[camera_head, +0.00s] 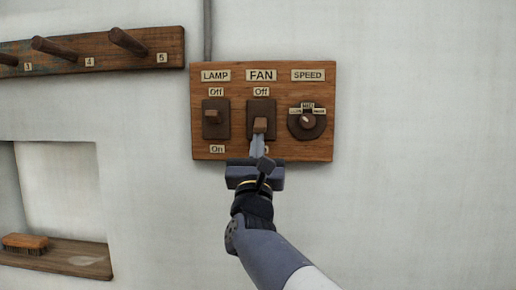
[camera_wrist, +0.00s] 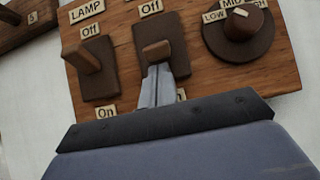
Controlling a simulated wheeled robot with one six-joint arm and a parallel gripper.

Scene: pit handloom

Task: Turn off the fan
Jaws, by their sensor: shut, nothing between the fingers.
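The fan switch (camera_head: 261,124) is a brown lever on a dark plate, under the FAN label (camera_head: 261,75) in the middle of a wooden switch board (camera_head: 320,142). "Off" is marked above it; the "On" mark below is mostly hidden by my gripper. The lever also shows in the wrist view (camera_wrist: 157,52). My gripper (camera_head: 258,139) is shut and empty. Its fingertips are right below the fan lever, at or very near its underside; I cannot tell whether they touch. In the wrist view the closed fingers (camera_wrist: 158,78) reach up to the lever.
The lamp switch (camera_head: 212,117) is left of the fan switch, and the speed knob (camera_head: 307,122) is right. A peg rail (camera_head: 90,52) is at upper left. A brush (camera_head: 25,243) lies in a wall niche at lower left. The wall right of the board is clear.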

